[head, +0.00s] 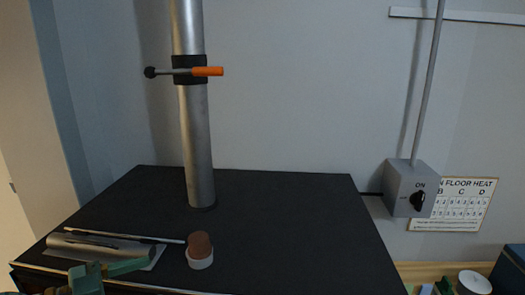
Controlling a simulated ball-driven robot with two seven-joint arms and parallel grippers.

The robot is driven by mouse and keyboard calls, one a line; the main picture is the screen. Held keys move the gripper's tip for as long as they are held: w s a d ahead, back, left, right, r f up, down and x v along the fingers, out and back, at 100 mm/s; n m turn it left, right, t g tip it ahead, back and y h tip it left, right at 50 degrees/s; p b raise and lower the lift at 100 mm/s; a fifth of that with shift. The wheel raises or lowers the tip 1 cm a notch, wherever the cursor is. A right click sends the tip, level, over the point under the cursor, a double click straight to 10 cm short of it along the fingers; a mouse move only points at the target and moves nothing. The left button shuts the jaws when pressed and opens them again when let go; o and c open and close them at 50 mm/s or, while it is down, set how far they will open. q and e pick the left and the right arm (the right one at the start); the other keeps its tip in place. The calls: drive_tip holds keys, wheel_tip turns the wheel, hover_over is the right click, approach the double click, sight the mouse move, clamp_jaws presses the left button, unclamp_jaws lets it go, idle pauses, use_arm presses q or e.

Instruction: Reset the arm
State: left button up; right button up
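A lever arm with an orange grip (207,71) and a black ball end (150,72) lies nearly level across a black collar (190,83) on a metal post. What seems to be my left gripper, a green shape (110,271), is at the lower left edge, in front of a metal cylinder, well below the lever. Its fingers are partly cut off, so its opening is unclear. I cannot make out my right gripper.
The post (197,150) stands on a black table (290,220). On it lie a metal cylinder (95,246), a thin rod (120,235) and a brown-topped white cup (200,257). A grey switch box (405,190) is at right, above a wooden surface (440,270) with small items.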

use_arm(q)
drive_tip(key=s+a+f+n+t+y, duration=0.25)
drive_tip(key=f+n+y, duration=0.2)
drive_tip(key=y, duration=0.35)
drive_tip(key=s+a+f+n+t+y, duration=0.1)
drive_tip(key=a+f+n+t+y, duration=0.15)
drive_tip(key=f+y, duration=0.4)
drive_tip(key=s+a+f+g+y, duration=0.3)
drive_tip(key=s+f+g, duration=0.55)
drive_tip(key=s, duration=0.35)
drive_tip(key=s+d+f+g+h+b, duration=0.15)
drive_tip(key=f+b, duration=0.65)
drive_tip(key=f, duration=1.3)
drive_tip(key=s+d+f+g+h+b, duration=0.1)
drive_tip(key=d+f+b, duration=0.2)
drive_tip(key=f+b, duration=1.15)
drive_tip(key=s+f+n+g+b, duration=0.1)
drive_tip(key=s+f+b, duration=0.1)
drive_tip(key=s+f, duration=0.5)
drive_tip(key=s+f+n+g+h+b, duration=0.1)
drive_tip(key=s+f, duration=0.6)
drive_tip(key=f, duration=1)
drive_tip(key=s+f+b, duration=0.4)
drive_tip(key=s+f, duration=0.3)
drive_tip(key=f, duration=0.5)
drive_tip(key=shift+a+n+g+h, duration=0.25)
drive_tip(key=shift+n+g+h, duration=0.05)
drive_tip(key=shift+n+g, duration=0.1)
